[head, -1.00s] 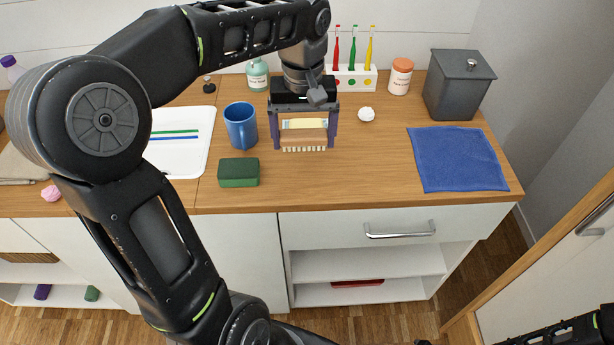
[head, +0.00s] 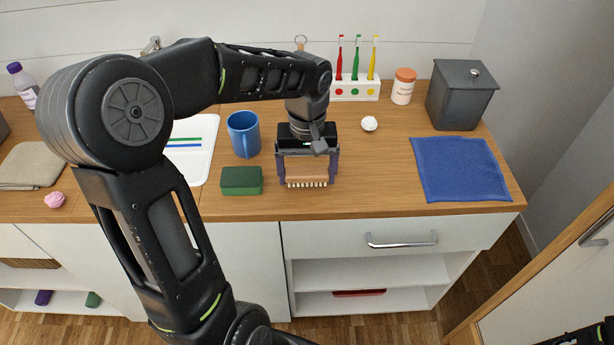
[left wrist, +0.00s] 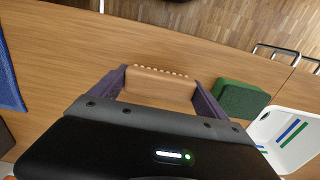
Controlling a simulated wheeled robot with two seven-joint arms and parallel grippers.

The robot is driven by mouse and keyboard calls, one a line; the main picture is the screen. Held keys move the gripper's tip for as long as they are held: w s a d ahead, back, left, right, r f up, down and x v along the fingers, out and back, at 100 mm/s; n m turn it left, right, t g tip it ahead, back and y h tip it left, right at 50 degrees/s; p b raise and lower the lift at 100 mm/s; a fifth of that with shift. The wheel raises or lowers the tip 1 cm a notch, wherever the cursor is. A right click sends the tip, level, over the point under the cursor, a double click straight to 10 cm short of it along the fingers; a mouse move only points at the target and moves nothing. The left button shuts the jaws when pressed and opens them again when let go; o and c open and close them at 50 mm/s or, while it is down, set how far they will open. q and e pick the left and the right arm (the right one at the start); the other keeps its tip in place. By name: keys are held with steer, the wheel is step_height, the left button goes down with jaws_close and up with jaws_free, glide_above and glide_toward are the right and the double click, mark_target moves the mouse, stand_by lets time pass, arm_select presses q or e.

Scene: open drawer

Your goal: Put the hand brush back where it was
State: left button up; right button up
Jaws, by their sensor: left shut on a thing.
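The hand brush (head: 306,181) has a light wooden body and pale bristles that point toward the counter's front edge in the head view. My left gripper (head: 308,174) is shut on it, with one dark purple finger at each end. The brush is over the counter near its front edge, right of a green sponge (head: 241,181). In the left wrist view the brush (left wrist: 158,88) spans between the fingers, with a row of bristles along its far side. I cannot tell whether it touches the counter. My right gripper is out of view.
A blue mug (head: 243,134) stands behind the sponge. A white tray (head: 203,150) lies left of it. A blue cloth (head: 460,168), white crumpled ball (head: 369,124), grey canister (head: 461,96) and toothbrush holder (head: 352,90) are to the right. Bare wood lies between brush and cloth. The drawer (head: 400,243) looks shut.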

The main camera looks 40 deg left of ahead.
mark_target(307, 172)
arm_select(q)
steer(key=shift+f, duration=0.85)
steer(key=shift+f, duration=0.2)
steer(key=o, duration=1.1)
steer(key=shift+o, duration=0.2)
steer(key=shift+r, duration=0.1)
step_height(307, 172, up, 12)
steer(key=shift+r, duration=0.15)
